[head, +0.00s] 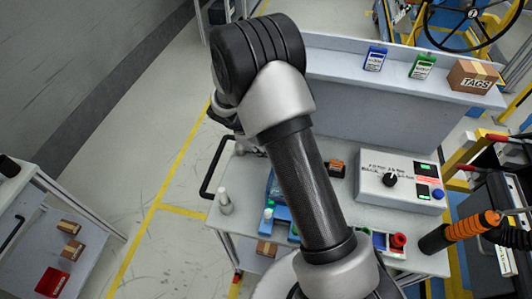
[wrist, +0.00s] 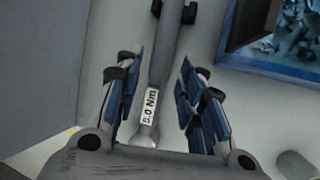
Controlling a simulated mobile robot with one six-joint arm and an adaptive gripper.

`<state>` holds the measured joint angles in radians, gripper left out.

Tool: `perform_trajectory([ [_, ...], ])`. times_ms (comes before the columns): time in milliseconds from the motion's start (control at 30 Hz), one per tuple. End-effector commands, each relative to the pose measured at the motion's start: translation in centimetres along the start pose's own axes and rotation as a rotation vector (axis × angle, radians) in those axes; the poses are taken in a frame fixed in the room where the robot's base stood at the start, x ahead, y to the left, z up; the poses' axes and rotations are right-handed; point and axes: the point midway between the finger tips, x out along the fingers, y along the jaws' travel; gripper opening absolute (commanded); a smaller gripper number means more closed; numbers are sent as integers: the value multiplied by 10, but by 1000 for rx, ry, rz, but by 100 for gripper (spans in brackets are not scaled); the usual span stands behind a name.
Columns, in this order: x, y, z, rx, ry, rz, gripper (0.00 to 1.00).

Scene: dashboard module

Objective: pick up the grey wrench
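The grey wrench (wrist: 160,72) shows in the wrist view as a long grey bar with a white label reading "Nm" and a rounded end at the bottom. It runs up out of the top of the picture. My gripper (wrist: 158,72) is open, with one blue-padded finger on each side of the wrench. Gaps show between the wrench and both fingers. I cannot tell how far the wrench lies below the fingertips. In the head view I cannot make out the wrench, and my arm hides the gripper.
A blue tray (wrist: 234,58) with crumpled blue material lies right of the wrench. The worktable (head: 338,205) carries a control box (head: 401,181), an orange-black item (head: 336,168) and a pale bottle (head: 225,201). A raised shelf (head: 395,84) stands behind. A side cart (head: 45,225) is left.

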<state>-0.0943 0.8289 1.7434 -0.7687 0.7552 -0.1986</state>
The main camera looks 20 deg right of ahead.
Motion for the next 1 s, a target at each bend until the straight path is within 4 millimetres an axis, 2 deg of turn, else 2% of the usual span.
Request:
perform_trajectory([
  [367,49,-3,2,0,-3,-2,36],
  [600,51,-2,2,0,0,0,36],
  [1000,50,-2,2,0,-1,0,10],
])
